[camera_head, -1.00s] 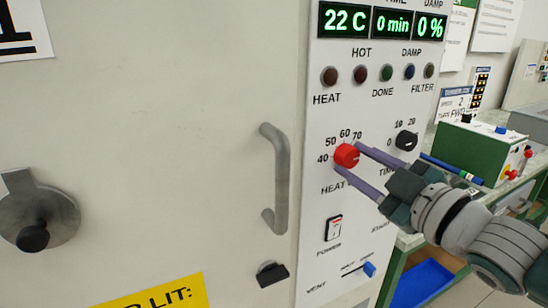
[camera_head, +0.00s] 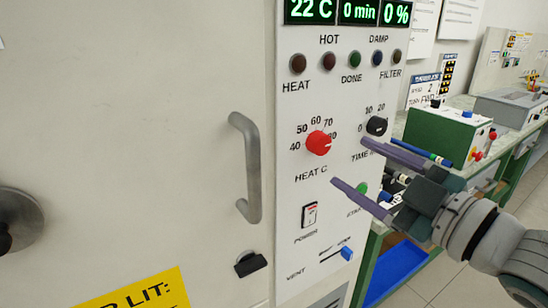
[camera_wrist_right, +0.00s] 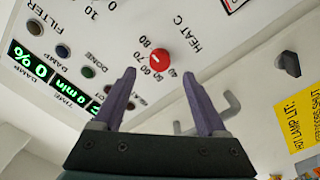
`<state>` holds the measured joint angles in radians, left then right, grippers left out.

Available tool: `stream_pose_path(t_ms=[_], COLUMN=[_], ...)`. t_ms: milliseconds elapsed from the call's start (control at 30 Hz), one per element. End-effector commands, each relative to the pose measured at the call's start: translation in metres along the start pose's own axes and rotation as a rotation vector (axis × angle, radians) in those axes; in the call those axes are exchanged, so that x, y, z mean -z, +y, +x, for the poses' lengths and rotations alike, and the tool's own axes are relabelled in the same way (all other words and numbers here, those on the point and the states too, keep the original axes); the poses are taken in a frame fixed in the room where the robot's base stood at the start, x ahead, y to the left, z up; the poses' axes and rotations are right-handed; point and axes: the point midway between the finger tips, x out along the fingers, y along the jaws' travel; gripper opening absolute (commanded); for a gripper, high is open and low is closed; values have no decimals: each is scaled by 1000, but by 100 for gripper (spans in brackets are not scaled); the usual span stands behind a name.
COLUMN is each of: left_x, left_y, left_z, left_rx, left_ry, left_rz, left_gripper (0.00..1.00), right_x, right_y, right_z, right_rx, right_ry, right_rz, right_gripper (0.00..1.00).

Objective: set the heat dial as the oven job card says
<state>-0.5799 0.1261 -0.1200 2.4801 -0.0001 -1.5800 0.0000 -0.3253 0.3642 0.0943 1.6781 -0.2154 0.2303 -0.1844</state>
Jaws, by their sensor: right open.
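The red heat dial (camera_head: 319,143) is on the oven's white control panel (camera_head: 290,180), ringed by numbers from 40 to 80. It also shows in the right wrist view (camera_wrist_right: 159,58). I cannot read its pointer with certainty. My right gripper (camera_head: 348,161) is open and empty, right of and below the dial, with its fingertips apart from it. In the right wrist view the dial lies beyond the gap between the fingertips (camera_wrist_right: 158,73). The temperature display (camera_head: 312,10) reads 22 C. I cannot identify the oven job card. My left gripper is not in view.
The black time dial (camera_head: 376,126) is close above the right fingers. The power switch (camera_head: 310,214), green start button (camera_head: 361,188) and blue vent slider (camera_head: 346,253) are lower. A grey door handle (camera_head: 250,165) sticks out at left. A green box (camera_head: 440,137) stands on the bench behind.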

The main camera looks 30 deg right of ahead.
Motion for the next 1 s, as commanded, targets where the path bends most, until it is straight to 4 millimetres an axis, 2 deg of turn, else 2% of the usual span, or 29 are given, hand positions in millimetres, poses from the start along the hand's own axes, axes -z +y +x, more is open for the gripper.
stream_pose_path(t_ms=[100, 267, 833, 1000], left_x=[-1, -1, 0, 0], left_y=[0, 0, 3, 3], left_z=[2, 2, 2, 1], left_rx=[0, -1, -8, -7], left_ry=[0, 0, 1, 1], left_rz=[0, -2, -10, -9], left_gripper=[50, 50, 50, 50], right_x=[-1, 0, 0, -7], right_y=[-1, 0, 0, -15], right_z=[-19, -32, -33, -34], right_rx=[1, 0, 1, 31], right_ry=[-3, 0, -5, -138], right_rz=[1, 1, 4, 83], right_gripper=[75, 75, 75, 75])
